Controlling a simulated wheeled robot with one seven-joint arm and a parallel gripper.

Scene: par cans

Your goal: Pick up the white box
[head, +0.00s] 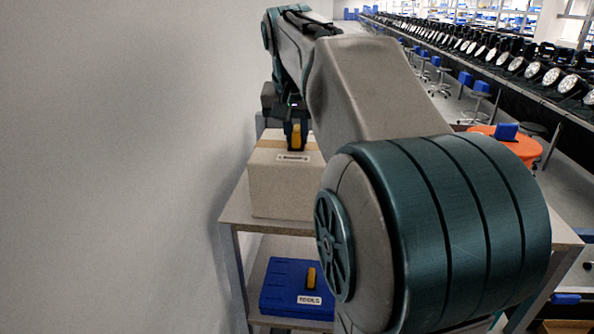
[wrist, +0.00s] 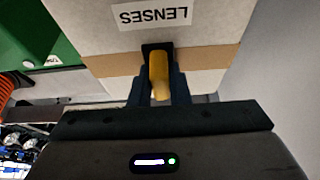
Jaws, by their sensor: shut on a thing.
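The pale, off-white box (head: 280,190) with a tan band and a small label is at the left part of a table top (head: 238,207) in the head view. In the wrist view the box (wrist: 105,45) shows its label, LENSES, upside down. A yellow handle (wrist: 159,75) stands on the box. My gripper (wrist: 160,90) is shut on this handle, one dark finger on each side. In the head view my gripper (head: 297,137) is above the box at the handle. I cannot tell whether the box's underside touches the table. My arm hides the box's right side.
A blue TOOLS case (head: 292,290) lies on the lower shelf. A plain wall (head: 110,160) stands close on the left. An orange round top (head: 520,147) with a blue box, stools and rows of lamps (head: 535,70) are at the right.

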